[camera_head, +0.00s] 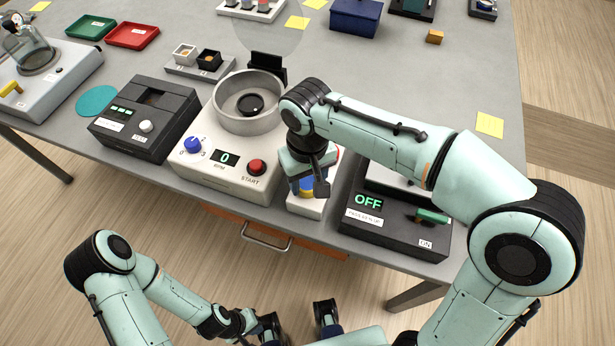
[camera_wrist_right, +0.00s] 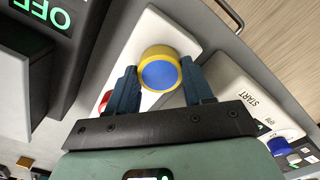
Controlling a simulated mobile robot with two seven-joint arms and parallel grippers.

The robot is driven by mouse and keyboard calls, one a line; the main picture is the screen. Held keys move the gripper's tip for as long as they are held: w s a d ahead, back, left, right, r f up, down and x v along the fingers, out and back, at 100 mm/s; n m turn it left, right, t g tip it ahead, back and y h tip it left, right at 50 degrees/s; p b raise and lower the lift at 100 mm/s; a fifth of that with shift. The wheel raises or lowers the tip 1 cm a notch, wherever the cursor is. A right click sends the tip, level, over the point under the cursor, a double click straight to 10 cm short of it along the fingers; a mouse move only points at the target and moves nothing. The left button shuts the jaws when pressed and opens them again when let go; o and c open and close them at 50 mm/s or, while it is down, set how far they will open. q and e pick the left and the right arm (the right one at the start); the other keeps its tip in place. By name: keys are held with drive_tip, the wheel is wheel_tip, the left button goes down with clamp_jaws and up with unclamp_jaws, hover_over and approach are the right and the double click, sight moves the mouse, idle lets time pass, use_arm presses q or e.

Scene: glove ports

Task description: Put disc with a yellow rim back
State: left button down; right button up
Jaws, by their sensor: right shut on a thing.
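The disc with a yellow rim (camera_wrist_right: 160,68) has a blue face and shows between my right fingers in the right wrist view. My right gripper (camera_head: 307,187) is shut on it, with one finger on each side. In the head view the disc is partly hidden by the gripper. It is over a narrow white block (camera_head: 303,207) at the table's front edge; I cannot tell whether it touches the block. My left gripper (camera_head: 298,321) is open and empty, low in front of the table.
A white spinner machine (camera_head: 213,165) with a round bowl stands left of the block. A dark device reading OFF (camera_head: 392,235) stands right of it. A red part (camera_wrist_right: 105,101) shows on the white block beside my finger. An orange drawer (camera_head: 290,244) hangs below the table.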

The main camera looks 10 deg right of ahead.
sight(308, 182)
drive_tip(key=shift+f, duration=0.15)
drive_tip(key=o, duration=1.1)
use_arm(q)
drive_tip(key=shift+f, duration=0.1)
use_arm(e)
drive_tip(key=shift+o, duration=0.2)
use_arm(q)
drive_tip(key=r+p, duration=0.1)
drive_tip(key=w+r+p, duration=0.1)
drive_tip(key=r, duration=0.1)
drive_tip(key=shift+w+p, duration=0.1)
drive_tip(key=shift+p, duration=0.25)
use_arm(e)
wheel_tip(308, 182, up, 12)
drive_tip(key=shift+r, duration=0.2)
